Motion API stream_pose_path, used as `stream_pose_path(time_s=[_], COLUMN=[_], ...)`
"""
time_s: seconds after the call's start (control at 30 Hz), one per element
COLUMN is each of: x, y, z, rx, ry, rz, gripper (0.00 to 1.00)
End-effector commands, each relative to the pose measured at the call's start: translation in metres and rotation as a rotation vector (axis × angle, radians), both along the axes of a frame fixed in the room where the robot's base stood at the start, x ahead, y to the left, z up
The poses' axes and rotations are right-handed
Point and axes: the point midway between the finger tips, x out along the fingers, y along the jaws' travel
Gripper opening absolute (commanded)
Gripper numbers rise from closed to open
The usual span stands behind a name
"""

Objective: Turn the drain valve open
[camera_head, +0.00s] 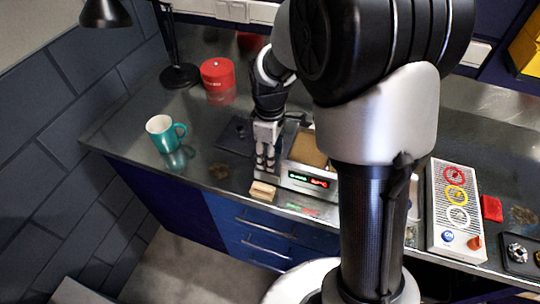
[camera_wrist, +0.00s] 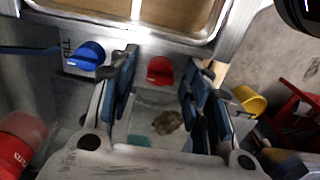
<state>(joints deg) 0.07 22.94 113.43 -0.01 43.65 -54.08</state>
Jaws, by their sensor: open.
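A metal tank unit (camera_head: 310,181) with a lit display and a brownish basin stands on the bench. In the wrist view, a blue knob (camera_wrist: 87,55) marked "FILL" and a red knob (camera_wrist: 160,70) sit on the unit's wall below the basin rim (camera_wrist: 130,32). I can read no label by the red knob, so I cannot tell for sure that it is the drain valve. My gripper (camera_wrist: 160,105) is open, its fingers on either side of the red knob in the picture, with gaps showing. It also shows in the head view (camera_head: 266,150), pointing down at the unit's left end, where it hides the knobs.
A teal mug (camera_head: 161,134), a red canister (camera_head: 217,78) and a black lamp (camera_head: 180,76) stand to the left. A wooden block (camera_head: 262,191) lies near the front edge. A panel with coloured rings (camera_head: 455,208) and a red block (camera_head: 491,208) are at right.

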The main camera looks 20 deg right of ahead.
Motion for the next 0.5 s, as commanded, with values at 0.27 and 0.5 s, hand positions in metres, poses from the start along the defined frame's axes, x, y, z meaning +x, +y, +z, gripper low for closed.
stream_pose_path(time_s=[0.27, 0.5], x=[0.0001, 0.0000], y=[0.0000, 0.0000], z=[-0.0031, -0.0029], rx=[0.000, 0.000], ry=[0.000, 0.000], rz=[0.000, 0.000], gripper=[0.45, 0.32])
